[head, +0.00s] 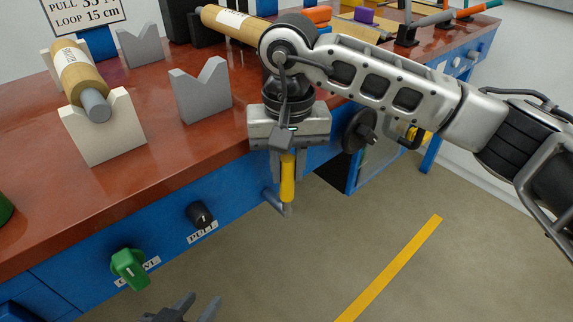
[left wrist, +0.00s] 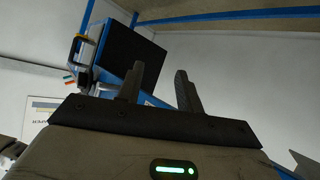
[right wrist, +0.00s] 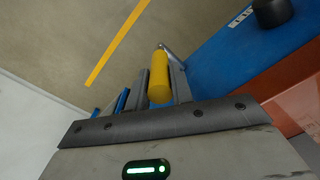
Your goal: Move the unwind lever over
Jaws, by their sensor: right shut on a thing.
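The unwind lever (head: 287,178) has a yellow grip on a grey metal arm at the blue front panel of the bench. Its yellow grip also shows in the right wrist view (right wrist: 160,78). My right gripper (head: 288,176) points down and is shut on the yellow grip, with a finger on either side of it. Part of the grip's upper end is hidden by the gripper. My left gripper (head: 185,308) is at the bottom edge of the head view, away from the bench front. It is open and empty in the left wrist view (left wrist: 160,88).
A green knob (head: 130,268) and a black PULL knob (head: 202,214) stick out of the blue panel left of the lever. A roll (head: 78,70) rests on a cream V-block (head: 108,135); a grey V-block (head: 202,92) stands empty. The floor (head: 300,270) in front is clear.

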